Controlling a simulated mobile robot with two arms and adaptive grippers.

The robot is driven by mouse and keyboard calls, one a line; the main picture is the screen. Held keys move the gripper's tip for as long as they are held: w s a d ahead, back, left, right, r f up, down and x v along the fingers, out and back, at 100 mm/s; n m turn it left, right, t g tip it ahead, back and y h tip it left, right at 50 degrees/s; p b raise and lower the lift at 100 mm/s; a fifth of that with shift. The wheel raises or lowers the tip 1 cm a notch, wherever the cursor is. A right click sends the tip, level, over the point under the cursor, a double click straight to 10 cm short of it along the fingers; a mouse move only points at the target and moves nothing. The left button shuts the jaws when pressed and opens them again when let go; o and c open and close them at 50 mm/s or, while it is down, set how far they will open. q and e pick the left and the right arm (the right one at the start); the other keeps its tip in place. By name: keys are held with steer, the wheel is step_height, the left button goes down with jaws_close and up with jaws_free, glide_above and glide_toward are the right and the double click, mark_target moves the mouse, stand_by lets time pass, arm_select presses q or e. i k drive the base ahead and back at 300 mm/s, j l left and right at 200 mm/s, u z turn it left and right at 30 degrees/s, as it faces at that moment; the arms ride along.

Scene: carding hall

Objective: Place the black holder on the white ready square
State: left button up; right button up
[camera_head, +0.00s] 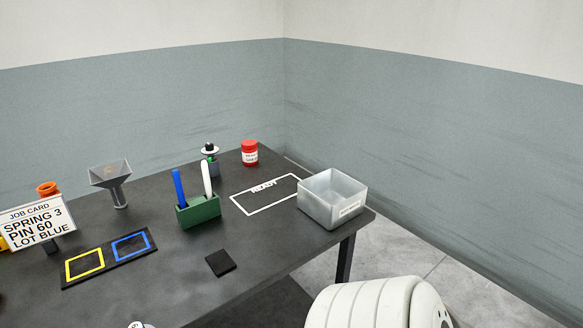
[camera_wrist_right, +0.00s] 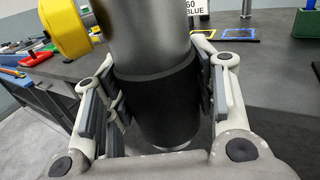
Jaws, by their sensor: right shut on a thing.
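My right gripper (camera_wrist_right: 160,97) is shut around a thick dark cylinder with a black band, seen close up in the right wrist view; it looks to be the black holder (camera_wrist_right: 158,78). A finger presses on each side of it, and its lower end hangs below the fingers. A yellow round part (camera_wrist_right: 66,28) shows beside its upper end; I cannot tell whether it is joined to it. In the head view the holder and right fingers are not seen. The white ready square (camera_head: 236,202) is an empty outline marked READY on the dark table. My left gripper is not in view.
A clear bin (camera_head: 330,214) stands right of the square, at the table edge. A green block (camera_head: 200,212) with blue and white sticks stands to its left. A red jar (camera_head: 250,153) and a small dark stand (camera_head: 211,168) are behind. A black pad (camera_head: 220,263) lies in front.

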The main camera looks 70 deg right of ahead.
mark_target(274, 191)
steer(key=i+l+z, duration=0.15)
steer(key=z, duration=0.9)
steer(key=i+l, duration=0.15)
steer(key=i, duration=0.25)
steer(key=i+l, duration=0.15)
steer(key=i, duration=0.25)
